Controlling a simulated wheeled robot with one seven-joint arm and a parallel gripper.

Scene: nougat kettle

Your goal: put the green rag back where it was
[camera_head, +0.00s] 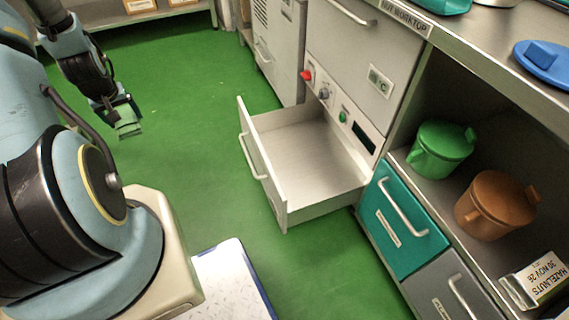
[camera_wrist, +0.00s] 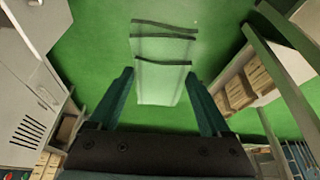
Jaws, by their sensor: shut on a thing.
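The green rag (camera_head: 128,129) is a small folded cloth, held in the air over the green floor at the left of the head view. In the wrist view the pale green rag (camera_wrist: 160,82) stretches out ahead between the two fingers. My gripper (camera_head: 118,112) is shut on it, well to the left of the open drawer. The gripper (camera_wrist: 162,76) also shows in the wrist view, its fingers on either side of the rag. Where the rag was before cannot be told from these frames.
A drawer (camera_head: 310,157) stands open and empty, jutting into the aisle. A teal drawer (camera_head: 398,225) below is shut. A green pot (camera_head: 440,150), a brown pot (camera_head: 492,207) and a hazelnuts box (camera_head: 538,280) fill the shelf. The floor (camera_head: 190,75) at the back is clear.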

